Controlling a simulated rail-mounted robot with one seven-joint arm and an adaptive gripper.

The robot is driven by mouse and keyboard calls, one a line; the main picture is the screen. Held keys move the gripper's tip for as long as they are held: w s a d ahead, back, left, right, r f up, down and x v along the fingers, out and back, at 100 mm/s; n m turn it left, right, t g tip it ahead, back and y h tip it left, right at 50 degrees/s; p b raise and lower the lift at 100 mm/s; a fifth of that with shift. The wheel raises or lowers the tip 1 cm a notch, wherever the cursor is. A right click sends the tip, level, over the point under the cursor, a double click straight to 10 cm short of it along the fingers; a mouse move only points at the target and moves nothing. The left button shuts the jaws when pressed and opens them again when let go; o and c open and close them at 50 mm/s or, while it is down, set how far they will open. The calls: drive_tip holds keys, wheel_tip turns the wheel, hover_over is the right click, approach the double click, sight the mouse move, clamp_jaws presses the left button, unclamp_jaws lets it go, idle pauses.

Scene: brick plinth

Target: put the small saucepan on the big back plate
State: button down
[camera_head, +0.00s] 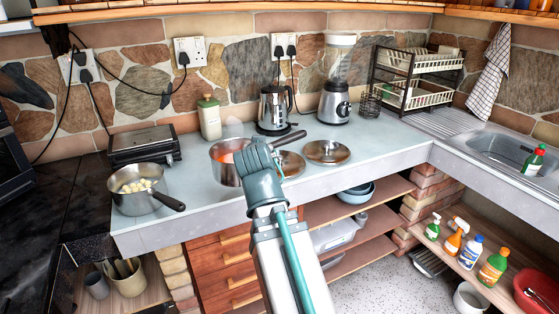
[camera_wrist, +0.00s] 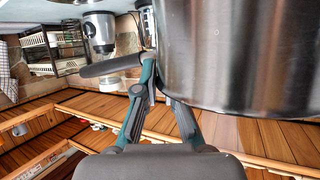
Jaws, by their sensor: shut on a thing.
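The saucepan with red contents (camera_head: 225,174), taken as the small one, is at the middle of the counter. It has a metal wall and a dark handle (camera_head: 290,139) pointing right. My gripper (camera_head: 259,155) is in front of it and hides part of its right side. In the wrist view my gripper (camera_wrist: 160,90) is shut on the handle close to the metal wall of the pan (camera_wrist: 240,55). Two brownish round plates lie to the right: the larger back plate (camera_head: 327,152) is bare, and the front plate (camera_head: 291,164) is partly hidden by my gripper. I cannot tell whether the pan is lifted.
Another saucepan (camera_head: 138,203) with pale chunks stands at the left front edge. The dish rack (camera_head: 415,80) is right of the back plate.

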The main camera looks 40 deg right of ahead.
drive_tip(key=shift+r+p, duration=0.3)
drive_tip(key=shift+p, duration=0.15)
drive_tip(key=w+p, duration=0.1)
drive_tip(key=p, duration=0.2)
drive_tip(key=shift+w+d+f, duration=0.2)
drive_tip(key=shift+w+f, duration=0.1)
drive_tip(key=shift+w, duration=0.05)
drive_tip(key=shift+w+d+f+p, duration=0.5)
drive_tip(key=shift+w+f+p, duration=0.15)
drive_tip(key=shift+w+f, duration=1.35)
drive_tip(key=shift+w+d+f+p, duration=0.6)
drive_tip(key=shift+w+f, duration=1.25)
drive_tip(key=shift+f, duration=0.35)
drive_tip(key=shift+w+d+f+p, duration=0.45)
drive_tip(key=shift+w+f+p, duration=0.25)
drive_tip(key=shift+w+f, duration=1.3)
drive_tip(key=shift+s+f, duration=0.1)
drive_tip(key=shift+f, duration=0.15)
drive_tip(key=c, duration=1.7)
unclamp_jaws()
drive_tip(key=shift+f, duration=0.1)
drive_tip(key=shift+c, duration=0.2)
drive_tip(key=o, duration=0.5)
drive_tip(key=shift+c, duration=0.2)
